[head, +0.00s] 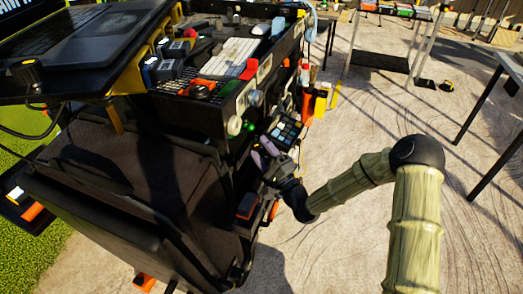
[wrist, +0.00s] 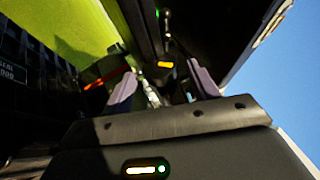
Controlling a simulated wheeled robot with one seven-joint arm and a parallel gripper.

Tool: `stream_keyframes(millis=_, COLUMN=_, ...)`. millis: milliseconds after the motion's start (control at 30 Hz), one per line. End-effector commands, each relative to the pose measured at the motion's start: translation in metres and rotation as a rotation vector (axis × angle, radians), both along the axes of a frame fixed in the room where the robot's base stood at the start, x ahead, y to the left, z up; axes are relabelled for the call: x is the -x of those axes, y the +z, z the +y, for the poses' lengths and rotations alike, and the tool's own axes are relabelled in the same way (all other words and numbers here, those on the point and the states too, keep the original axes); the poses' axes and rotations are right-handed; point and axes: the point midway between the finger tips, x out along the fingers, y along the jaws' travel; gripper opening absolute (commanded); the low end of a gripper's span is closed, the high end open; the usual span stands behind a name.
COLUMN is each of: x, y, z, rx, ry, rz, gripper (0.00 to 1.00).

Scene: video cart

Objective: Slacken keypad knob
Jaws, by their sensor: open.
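The keypad (head: 284,131), a dark pad with several coloured keys, is mounted at the right side of the cart. My gripper (head: 263,152) is just below and left of it, close to the cart's side. In the wrist view my gripper (wrist: 163,86) has its two purple-grey fingers spread apart. A small pale metallic part (wrist: 151,94) shows between and beyond them; I cannot tell whether it is the keypad's knob. No knob can be made out clearly on the keypad in the head view, and I see nothing held.
The black cart (head: 190,120) carries a laptop (head: 95,35), a white keyboard (head: 232,62) and cluttered gear. Yellow and orange items (head: 320,102) hang behind the keypad.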

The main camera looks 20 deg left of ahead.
Motion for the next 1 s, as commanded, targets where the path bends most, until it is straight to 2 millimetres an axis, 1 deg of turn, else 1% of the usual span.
stream_keyframes(millis=100, x=-0.0029, y=0.0024, z=0.0044, rx=-0.001, ry=0.000, rz=0.000, gripper=0.59)
stream_keyframes(millis=333, x=-0.0032, y=0.0024, z=0.0045, rx=-0.001, ry=-0.001, rz=0.001, gripper=0.59)
stream_keyframes(millis=367, x=-0.0031, y=0.0025, z=0.0044, rx=-0.001, ry=-0.001, rz=0.001, gripper=0.55)
stream_keyframes(millis=400, x=-0.0031, y=0.0025, z=0.0044, rx=-0.001, ry=-0.001, rz=0.001, gripper=0.47)
stream_keyframes(millis=467, x=-0.0031, y=0.0025, z=0.0043, rx=-0.001, ry=-0.001, rz=0.001, gripper=0.36)
stream_keyframes(millis=500, x=-0.0031, y=0.0025, z=0.0043, rx=-0.001, ry=-0.001, rz=0.001, gripper=0.28)
stream_keyframes(millis=567, x=-0.0031, y=0.0023, z=0.0042, rx=-0.001, ry=-0.001, rz=0.001, gripper=0.16)
stream_keyframes(millis=600, x=-0.0030, y=0.0023, z=0.0043, rx=0.000, ry=-0.001, rz=0.000, gripper=0.14)
stream_keyframes(millis=833, x=-0.0029, y=0.0040, z=0.0040, rx=0.016, ry=0.000, rz=0.003, gripper=0.14)
stream_keyframes(millis=1000, x=-0.0029, y=0.0075, z=0.0035, rx=0.066, ry=-0.001, rz=0.012, gripper=0.14)
